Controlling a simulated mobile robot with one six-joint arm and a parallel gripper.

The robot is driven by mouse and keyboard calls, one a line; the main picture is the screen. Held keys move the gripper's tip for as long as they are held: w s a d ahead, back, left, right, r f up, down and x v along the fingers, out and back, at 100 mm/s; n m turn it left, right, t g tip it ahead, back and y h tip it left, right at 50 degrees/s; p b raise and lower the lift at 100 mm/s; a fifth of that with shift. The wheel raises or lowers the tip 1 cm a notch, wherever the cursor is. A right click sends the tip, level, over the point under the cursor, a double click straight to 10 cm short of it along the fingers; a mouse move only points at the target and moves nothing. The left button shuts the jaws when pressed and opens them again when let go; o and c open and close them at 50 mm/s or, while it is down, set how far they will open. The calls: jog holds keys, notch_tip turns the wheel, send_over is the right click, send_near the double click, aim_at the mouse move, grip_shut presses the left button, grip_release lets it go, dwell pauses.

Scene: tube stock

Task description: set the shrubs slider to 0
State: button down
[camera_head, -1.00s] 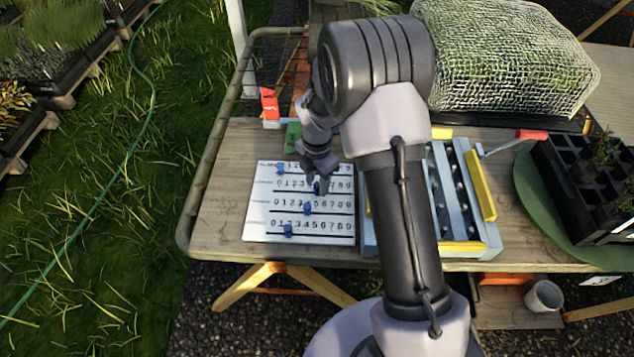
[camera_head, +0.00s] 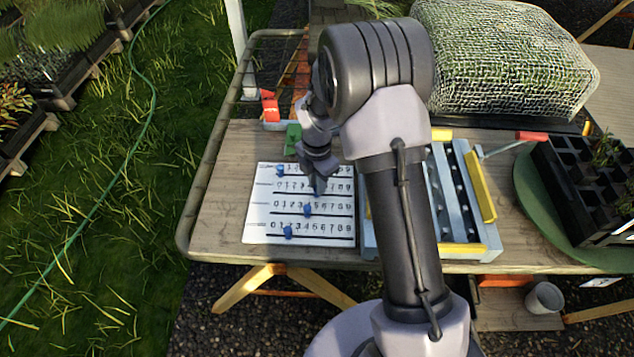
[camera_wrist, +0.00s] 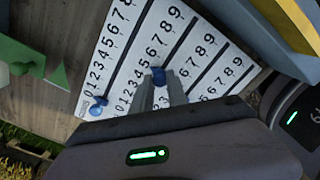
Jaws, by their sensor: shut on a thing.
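The white slider board (camera_head: 262,232) lies on the wooden table, with several numbered rows, each with a dark track and a blue knob. Its row labels are too small to read surely. My gripper (camera_head: 318,181) reaches down to the second row from the top. In the wrist view my gripper (camera_wrist: 161,82) has its two fingers shut on that row's blue knob (camera_wrist: 158,72), around the middle of its track. The top row's knob (camera_head: 280,169) is at the low-number left end. The third row's knob (camera_head: 308,209) and bottom row's knob (camera_head: 288,231) stand apart from my gripper.
A blue-grey and yellow device (camera_head: 463,248) with a red-handled crank stands right of the board. A green block (camera_head: 293,136) and a red part (camera_head: 269,108) are behind it. A black cell tray (camera_head: 570,175) is at the far right. Bare tabletop lies left of the board.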

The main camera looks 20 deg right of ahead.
jog(key=shift+a, duration=0.1)
dwell(0.7)
jog(key=w+a+p, duration=0.1)
jog(key=a, duration=0.2)
jog(key=w+a+p, duration=0.1)
jog(key=a, duration=0.3)
jog(key=w+a+p, duration=0.1)
jog(key=a, duration=0.2)
jog(key=shift+w+a, duration=0.25)
jog(key=c, duration=1.3)
grip_release()
jog(key=shift+a, duration=0.2)
jog(key=shift+d+r, duration=0.1)
jog(key=shift+r, duration=0.05)
notch_tip(320, 180, up, 17)
jog(key=p, duration=0.6)
jog(key=shift+r, duration=0.1)
